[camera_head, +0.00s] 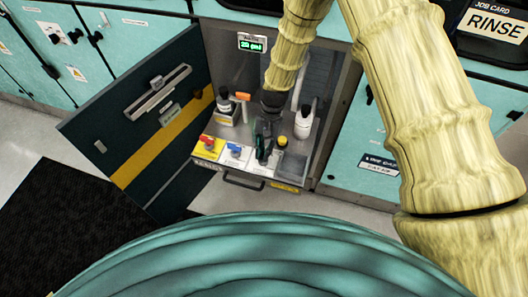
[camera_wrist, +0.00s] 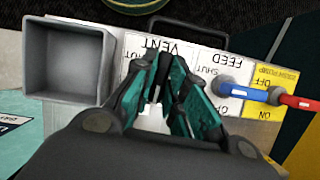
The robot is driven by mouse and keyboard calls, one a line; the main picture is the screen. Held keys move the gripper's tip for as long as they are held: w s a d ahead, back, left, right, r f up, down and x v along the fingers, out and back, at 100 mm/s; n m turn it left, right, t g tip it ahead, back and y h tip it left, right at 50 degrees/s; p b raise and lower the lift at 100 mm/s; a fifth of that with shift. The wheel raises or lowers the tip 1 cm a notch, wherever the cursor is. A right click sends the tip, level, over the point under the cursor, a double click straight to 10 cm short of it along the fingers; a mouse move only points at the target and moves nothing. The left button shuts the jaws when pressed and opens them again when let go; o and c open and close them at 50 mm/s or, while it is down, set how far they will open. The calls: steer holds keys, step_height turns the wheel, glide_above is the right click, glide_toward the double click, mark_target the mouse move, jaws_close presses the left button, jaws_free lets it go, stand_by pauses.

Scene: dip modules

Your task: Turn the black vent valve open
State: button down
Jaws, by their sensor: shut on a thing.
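My gripper (camera_head: 263,152) reaches down into the open cabinet over the front row of labelled plates. In the wrist view my gripper (camera_wrist: 168,80) has its teal fingers close together over the white VENT plate (camera_wrist: 143,45), where upside-down lettering reads VENT and SHUT. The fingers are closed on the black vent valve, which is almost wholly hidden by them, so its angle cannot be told. The blue FEED valve handle (camera_wrist: 243,92) and the red drain pump handle (camera_wrist: 297,102) lie on the plates beside it, apart from the fingers.
A grey open bin (camera_wrist: 68,62) stands beside the VENT plate. Behind are a white bottle (camera_head: 303,123), a dark-capped bottle (camera_head: 224,105) and an orange-topped item (camera_head: 243,97). The cabinet door (camera_head: 140,115) stands open at left. A drawer handle (camera_head: 243,184) projects below the shelf.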

steer(key=shift+n, duration=0.6)
steer(key=c, duration=1.4)
jaws_free()
steer(key=shift+c, duration=0.2)
steer(key=shift+r+h, duration=0.1)
steer(key=shift+h, duration=0.2)
steer(key=v, duration=1.1)
steer(key=shift+w+r, duration=0.25)
steer(key=shift+r, duration=0.1)
steer(key=shift+f, duration=0.1)
